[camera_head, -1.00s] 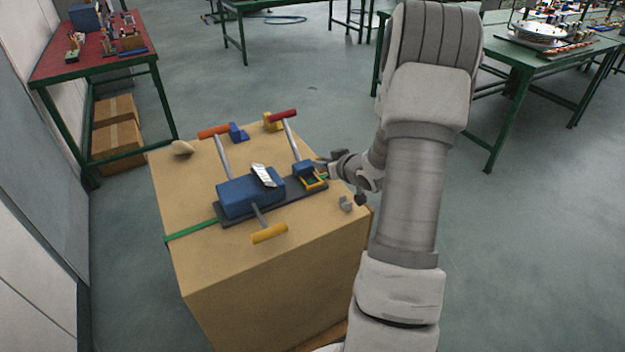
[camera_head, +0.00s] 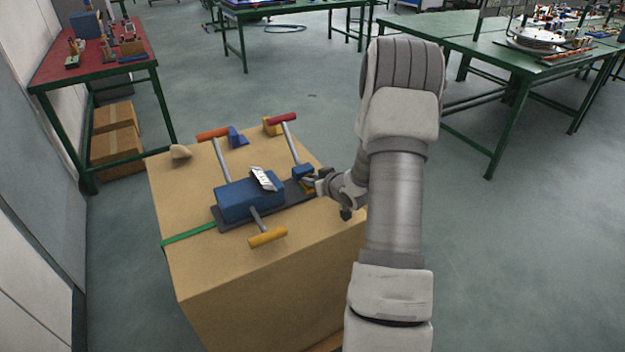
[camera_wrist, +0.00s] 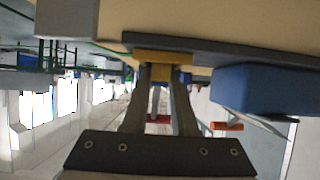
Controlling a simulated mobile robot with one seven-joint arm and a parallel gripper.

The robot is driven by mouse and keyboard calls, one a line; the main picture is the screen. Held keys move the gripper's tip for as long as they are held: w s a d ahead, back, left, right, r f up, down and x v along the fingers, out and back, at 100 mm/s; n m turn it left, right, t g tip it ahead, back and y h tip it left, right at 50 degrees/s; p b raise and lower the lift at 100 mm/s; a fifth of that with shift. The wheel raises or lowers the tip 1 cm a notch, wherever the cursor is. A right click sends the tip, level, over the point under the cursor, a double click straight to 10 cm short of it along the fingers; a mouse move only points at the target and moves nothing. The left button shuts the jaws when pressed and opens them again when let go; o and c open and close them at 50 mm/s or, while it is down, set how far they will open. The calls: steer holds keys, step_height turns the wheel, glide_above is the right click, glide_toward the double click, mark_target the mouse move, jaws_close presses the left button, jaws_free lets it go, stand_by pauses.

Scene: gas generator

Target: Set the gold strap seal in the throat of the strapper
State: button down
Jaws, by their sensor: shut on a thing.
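The strapper is a blue body (camera_head: 245,196) on a dark base plate (camera_head: 222,221), lying on the cardboard box top. My gripper (camera_head: 312,184) is at the plate's right end, beside the small blue block (camera_head: 302,172) under the red-handled lever (camera_head: 282,118). A gold piece (camera_head: 307,188), which looks like the strap seal, shows at the fingertips, mostly hidden. In the wrist view my gripper (camera_wrist: 163,76) is shut on this gold seal (camera_wrist: 165,57), close against the dark plate (camera_wrist: 210,46). I cannot tell whether the seal is inside the throat.
Orange (camera_head: 213,134) and yellow (camera_head: 268,238) handles stick out. A green strap (camera_head: 190,234) runs left.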

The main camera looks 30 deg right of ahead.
steer(key=c, duration=0.7)
jaws_free()
steer(key=shift+r+p, duration=0.25)
steer(key=shift+p, duration=0.15)
steer(key=p+v, duration=0.1)
steer(key=v, duration=1)
steer(key=shift+s+p, duration=0.35)
steer(key=shift+s, duration=0.1)
steer(key=shift+r, duration=0.1)
